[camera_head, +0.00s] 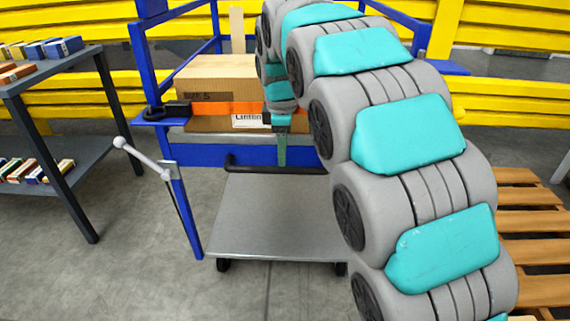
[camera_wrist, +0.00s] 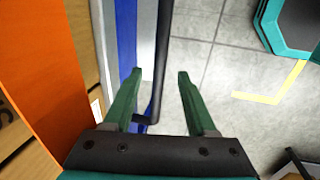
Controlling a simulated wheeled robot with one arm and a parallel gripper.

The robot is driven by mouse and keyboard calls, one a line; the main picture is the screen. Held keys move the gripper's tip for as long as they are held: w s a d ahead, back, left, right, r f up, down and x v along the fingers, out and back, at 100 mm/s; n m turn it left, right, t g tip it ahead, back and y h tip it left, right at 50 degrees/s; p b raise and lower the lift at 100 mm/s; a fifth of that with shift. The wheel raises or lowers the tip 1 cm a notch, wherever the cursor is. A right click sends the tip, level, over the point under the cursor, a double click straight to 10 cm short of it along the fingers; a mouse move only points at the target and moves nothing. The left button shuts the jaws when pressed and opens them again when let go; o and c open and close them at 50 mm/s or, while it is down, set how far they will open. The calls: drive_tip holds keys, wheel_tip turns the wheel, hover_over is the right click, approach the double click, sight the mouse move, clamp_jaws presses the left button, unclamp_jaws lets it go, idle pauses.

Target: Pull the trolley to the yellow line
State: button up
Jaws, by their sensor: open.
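The yellow line (camera_wrist: 270,98) shows as a corner on the floor, right of the gripper. My arm hides part of the trolley's right side.
A cardboard box (camera_head: 216,78) and an orange strip (camera_head: 222,108) are on the blue-framed station (camera_head: 215,155). A dark shelf (camera_head: 60,195) with small boxes stands left, wooden pallets (camera_head: 530,222) right. A grey lever (camera_head: 140,155) sticks out at the station's left. Floor is clear left of the trolley.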

sight(283, 168)
drive_tip(key=f, duration=0.3)
drive_tip(key=w+f, duration=0.1)
drive_tip(key=f, duration=0.1)
drive_tip(key=shift+f, duration=0.3)
clamp_jaws()
idle(1.1)
